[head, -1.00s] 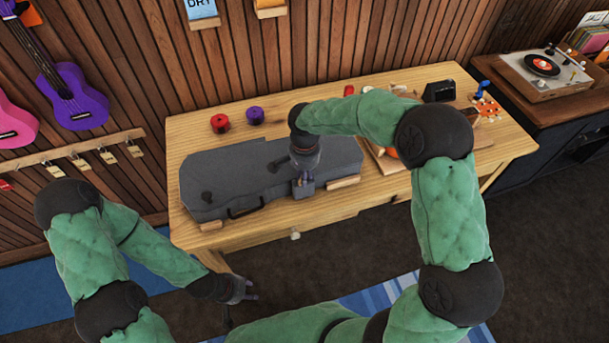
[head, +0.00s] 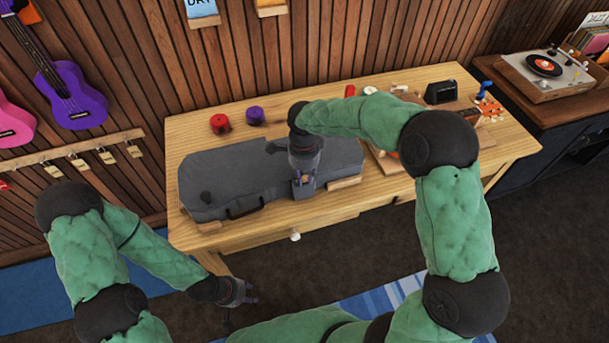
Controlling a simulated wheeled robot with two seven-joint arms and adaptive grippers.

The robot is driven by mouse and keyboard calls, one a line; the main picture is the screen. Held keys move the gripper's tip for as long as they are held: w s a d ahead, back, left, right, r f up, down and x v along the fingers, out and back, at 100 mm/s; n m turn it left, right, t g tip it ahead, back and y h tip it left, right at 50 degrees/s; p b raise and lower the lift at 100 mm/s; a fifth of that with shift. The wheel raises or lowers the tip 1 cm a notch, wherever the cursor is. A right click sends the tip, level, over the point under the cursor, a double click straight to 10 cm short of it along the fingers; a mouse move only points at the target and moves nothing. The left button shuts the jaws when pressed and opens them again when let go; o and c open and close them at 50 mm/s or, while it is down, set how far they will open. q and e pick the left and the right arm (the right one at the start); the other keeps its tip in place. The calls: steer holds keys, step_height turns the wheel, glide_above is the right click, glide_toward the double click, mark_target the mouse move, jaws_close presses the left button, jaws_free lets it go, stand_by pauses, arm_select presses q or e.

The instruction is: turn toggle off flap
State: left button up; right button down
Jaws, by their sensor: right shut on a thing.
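A dark grey ukulele case (head: 225,175) lies shut on the wooden table, its handle (head: 245,206) on the front side. My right gripper (head: 303,187) reaches down at the front edge of the case, right of the handle. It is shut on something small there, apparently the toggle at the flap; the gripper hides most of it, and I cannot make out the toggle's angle. My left gripper (head: 248,292) hangs low in front of the table, away from the case, and looks open and empty.
The wooden table (head: 200,130) also bears a red roll (head: 220,123), a purple roll (head: 255,116) and a black box (head: 440,92). Wood blocks (head: 344,183) sit at the case's front. A white knob (head: 295,236) sticks out from the table front.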

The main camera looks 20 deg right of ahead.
mark_target(304, 178)
steer(key=shift+s+a, duration=0.1)
stand_by(0.4)
steer(key=c, duration=1)
jaws_free()
step_height(304, 178, up, 12)
